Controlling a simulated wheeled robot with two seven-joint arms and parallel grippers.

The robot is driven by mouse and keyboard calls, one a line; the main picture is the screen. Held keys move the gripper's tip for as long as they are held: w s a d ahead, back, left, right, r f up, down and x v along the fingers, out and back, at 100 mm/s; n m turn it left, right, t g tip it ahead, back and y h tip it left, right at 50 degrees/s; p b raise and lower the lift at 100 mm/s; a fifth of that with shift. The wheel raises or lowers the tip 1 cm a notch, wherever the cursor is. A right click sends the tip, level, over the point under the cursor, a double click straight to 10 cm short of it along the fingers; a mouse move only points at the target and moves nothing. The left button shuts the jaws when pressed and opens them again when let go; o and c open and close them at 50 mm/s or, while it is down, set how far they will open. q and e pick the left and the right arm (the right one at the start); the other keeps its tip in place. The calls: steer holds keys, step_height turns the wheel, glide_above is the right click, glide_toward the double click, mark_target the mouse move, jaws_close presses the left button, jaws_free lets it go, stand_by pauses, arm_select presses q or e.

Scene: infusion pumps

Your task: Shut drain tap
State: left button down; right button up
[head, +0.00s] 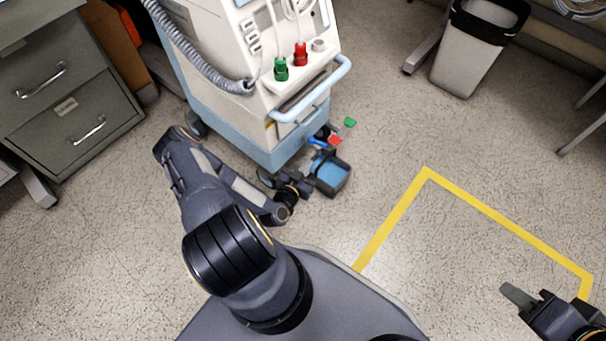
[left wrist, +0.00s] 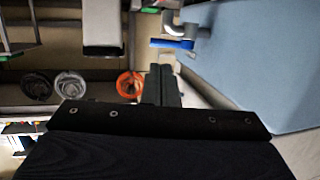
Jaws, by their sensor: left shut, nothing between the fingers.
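The drain tap's blue lever (head: 317,142) shows low on the side of the white and blue machine (head: 262,130), beside a red tag (head: 335,141) and a green tag (head: 350,122). In the left wrist view the blue lever (left wrist: 172,43) lies by a grey pipe (left wrist: 185,26), just beyond my fingertips. My left gripper (head: 309,178) is low beside the machine; in the left wrist view its fingers (left wrist: 161,84) are shut and empty, with no clear contact with the lever. My right gripper (head: 518,297) is far right, away from the machine; its finger gap cannot be made out.
A dark container with blue inside (head: 332,174) stands on the floor below the tap. A grey hose (head: 190,55) and blue handle (head: 318,90) are on the machine. Grey drawers (head: 65,100) stand left, a bin (head: 470,55) at back right.

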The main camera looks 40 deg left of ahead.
mark_target(318, 143)
arm_select(q)
steer(key=b+x, duration=0.3)
steer(key=x, duration=0.5)
steer(key=shift+w, duration=0.25)
